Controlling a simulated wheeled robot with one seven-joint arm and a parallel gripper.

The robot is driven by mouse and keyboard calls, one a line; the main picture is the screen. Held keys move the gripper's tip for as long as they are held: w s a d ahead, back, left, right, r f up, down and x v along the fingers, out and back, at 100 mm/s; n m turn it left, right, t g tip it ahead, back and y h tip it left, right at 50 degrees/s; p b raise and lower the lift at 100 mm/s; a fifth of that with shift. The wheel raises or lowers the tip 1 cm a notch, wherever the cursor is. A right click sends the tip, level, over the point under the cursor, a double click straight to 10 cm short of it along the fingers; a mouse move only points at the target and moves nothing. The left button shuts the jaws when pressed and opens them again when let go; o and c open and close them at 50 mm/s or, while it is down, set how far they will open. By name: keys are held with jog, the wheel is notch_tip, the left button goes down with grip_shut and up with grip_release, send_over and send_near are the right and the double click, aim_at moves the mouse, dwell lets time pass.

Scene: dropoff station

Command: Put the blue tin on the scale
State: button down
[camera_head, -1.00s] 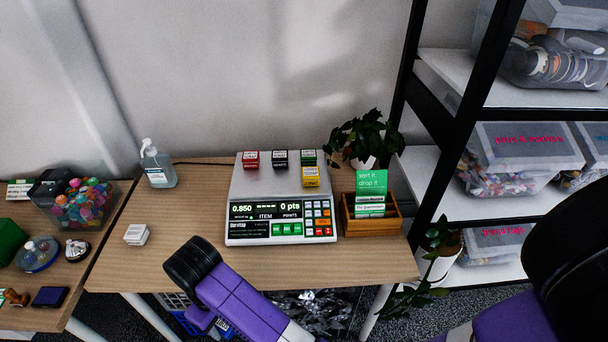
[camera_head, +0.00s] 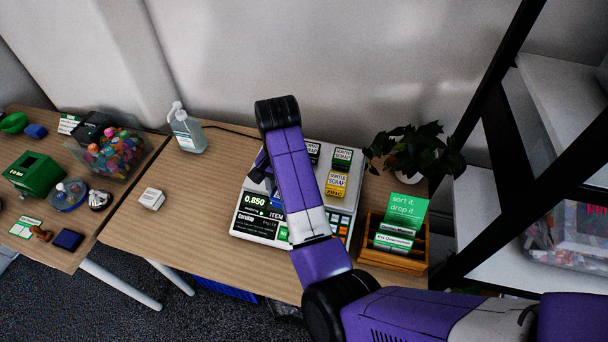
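The scale (camera_head: 250,225) stands on the wooden table, its display reading 0.850. On its plate show a black tin (camera_head: 313,152), a green tin (camera_head: 343,158) and a yellow tin (camera_head: 336,185). A small blue patch, likely the blue tin (camera_head: 277,199), shows beside my arm, low over the scale's plate near the display. My arm hides most of it, so I cannot tell whether it rests on the plate or is held. My gripper (camera_head: 260,172) is over the scale's left part, mostly hidden behind my purple forearm; its fingers cannot be made out.
A wooden card box (camera_head: 393,262) and a plant (camera_head: 415,152) stand right of the scale. A sanitizer bottle (camera_head: 187,132) and a small white stack (camera_head: 151,199) stand left. A dark shelf frame (camera_head: 500,130) rises at right. The table's left part is mostly clear.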

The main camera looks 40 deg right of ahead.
jog(key=w+d+r+m+p, duration=0.45)
jog(key=d+r+m, duration=0.55)
jog(key=r+m, duration=0.6)
jog(key=shift+m, duration=0.5)
jog(key=shift+w+f+b, duration=0.2)
jog(key=shift+f+b, duration=2.4)
jog(key=shift+f, duration=7.75)
jog(key=shift+f, duration=0.15)
jog(key=c, duration=0.6)
grip_release()
